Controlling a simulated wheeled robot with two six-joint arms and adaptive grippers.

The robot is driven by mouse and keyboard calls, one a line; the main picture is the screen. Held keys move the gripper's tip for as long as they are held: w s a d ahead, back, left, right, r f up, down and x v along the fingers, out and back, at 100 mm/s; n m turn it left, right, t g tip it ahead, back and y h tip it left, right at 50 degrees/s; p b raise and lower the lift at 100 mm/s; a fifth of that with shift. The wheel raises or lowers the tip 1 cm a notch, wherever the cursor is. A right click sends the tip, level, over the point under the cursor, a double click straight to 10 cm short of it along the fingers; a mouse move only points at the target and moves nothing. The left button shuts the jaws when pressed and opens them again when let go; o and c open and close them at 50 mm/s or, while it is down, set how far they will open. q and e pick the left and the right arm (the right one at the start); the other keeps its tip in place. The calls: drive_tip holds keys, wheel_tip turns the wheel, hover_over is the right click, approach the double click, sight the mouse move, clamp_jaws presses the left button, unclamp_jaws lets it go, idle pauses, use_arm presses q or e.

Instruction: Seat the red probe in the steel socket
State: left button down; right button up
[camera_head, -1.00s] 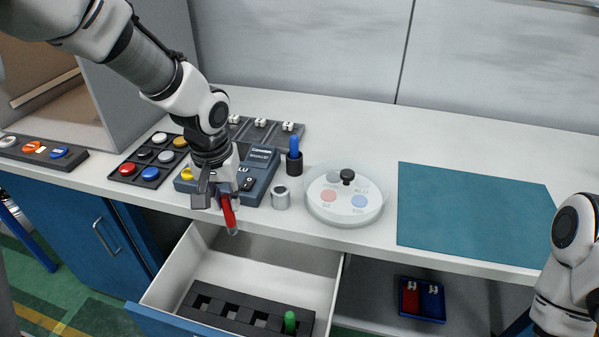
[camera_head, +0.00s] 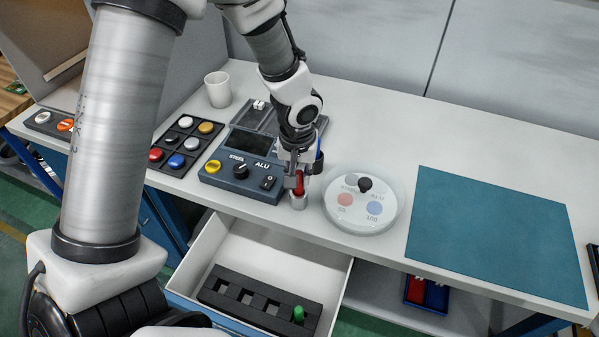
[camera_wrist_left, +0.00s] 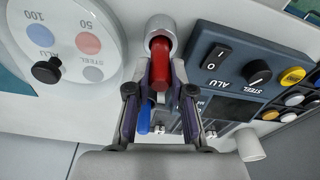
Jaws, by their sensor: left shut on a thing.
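The red probe (camera_head: 299,184) is gripped by my left gripper (camera_head: 297,172), with its lower end at the mouth of the steel socket (camera_head: 298,203). The socket is a short metal cylinder on the bench, between the grey control box and the round dial. In the left wrist view the red probe (camera_wrist_left: 160,62) lies between the fingers (camera_wrist_left: 157,88) and meets the dark opening of the steel socket (camera_wrist_left: 160,28). I cannot tell how deep it sits. My right gripper is not in view.
The control box (camera_head: 240,185) stands left of the socket and the round dial (camera_head: 350,221) right of it. A blue probe (camera_wrist_left: 144,118) is close behind the gripper. An open drawer (camera_head: 209,246) holds a black rack with a green probe (camera_head: 298,314). The teal mat (camera_head: 490,235) is bare.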

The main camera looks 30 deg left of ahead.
use_arm(q)
drive_tip(key=c, duration=1)
unclamp_jaws()
drive_tip(key=shift+f, duration=0.1)
drive_tip(key=r, duration=0.4)
drive_tip(key=s+r, duration=0.1)
drive_tip(key=r, duration=0.7)
drive_tip(key=shift+s+d+r, duration=0.15)
drive_tip(key=shift+s+d, duration=0.05)
drive_tip(key=shift+d, duration=0.15)
